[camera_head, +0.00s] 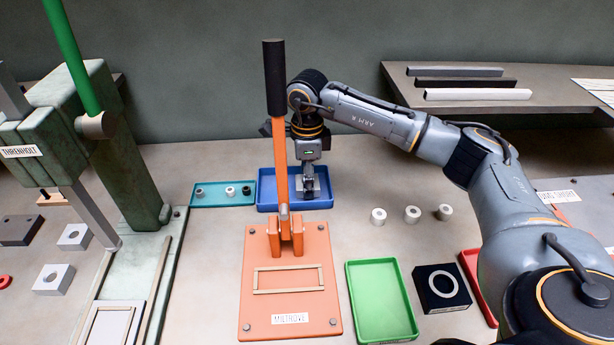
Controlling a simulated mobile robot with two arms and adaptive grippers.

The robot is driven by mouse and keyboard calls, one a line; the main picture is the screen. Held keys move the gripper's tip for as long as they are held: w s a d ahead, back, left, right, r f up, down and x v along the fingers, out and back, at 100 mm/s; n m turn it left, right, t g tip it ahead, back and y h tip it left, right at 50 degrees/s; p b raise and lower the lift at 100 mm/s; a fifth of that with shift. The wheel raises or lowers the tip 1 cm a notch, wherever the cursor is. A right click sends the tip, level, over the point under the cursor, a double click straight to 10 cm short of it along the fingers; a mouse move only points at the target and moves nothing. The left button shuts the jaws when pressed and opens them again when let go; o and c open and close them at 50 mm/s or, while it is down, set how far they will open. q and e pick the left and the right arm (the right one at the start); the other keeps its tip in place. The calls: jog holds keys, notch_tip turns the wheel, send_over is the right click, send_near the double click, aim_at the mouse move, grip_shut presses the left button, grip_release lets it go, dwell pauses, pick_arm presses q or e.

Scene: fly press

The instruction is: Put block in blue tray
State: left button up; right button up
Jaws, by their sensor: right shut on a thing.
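The blue tray (267,205) stands at the back middle of the bench, behind the orange press. My right gripper (309,189) points down over the right part of the blue tray, its fingers low and within the tray's outline. It is shut on a small greyish thing, seemingly the block, mostly hidden by the fingers. I cannot tell whether that thing touches the tray floor. My left gripper is not in view.
The orange press (290,300) with its upright lever (279,150) stands just in front of the tray. A teal tray (222,203) with small parts adjoins it at left. White rings (412,214) lie to the right. A green tray (381,300) and dark ringed block (441,288) are nearer.

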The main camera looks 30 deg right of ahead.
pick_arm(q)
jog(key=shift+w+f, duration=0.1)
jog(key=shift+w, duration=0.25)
pick_arm(e)
jog(key=shift+f, duration=0.1)
jog(key=o, duration=1.4)
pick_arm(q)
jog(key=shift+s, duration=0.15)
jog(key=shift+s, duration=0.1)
pick_arm(e)
jog(key=shift+r, duration=0.3)
pick_arm(q)
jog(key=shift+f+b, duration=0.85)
jog(key=shift+b, duration=0.1)
pick_arm(e)
jog(key=shift+r, duration=5.85)
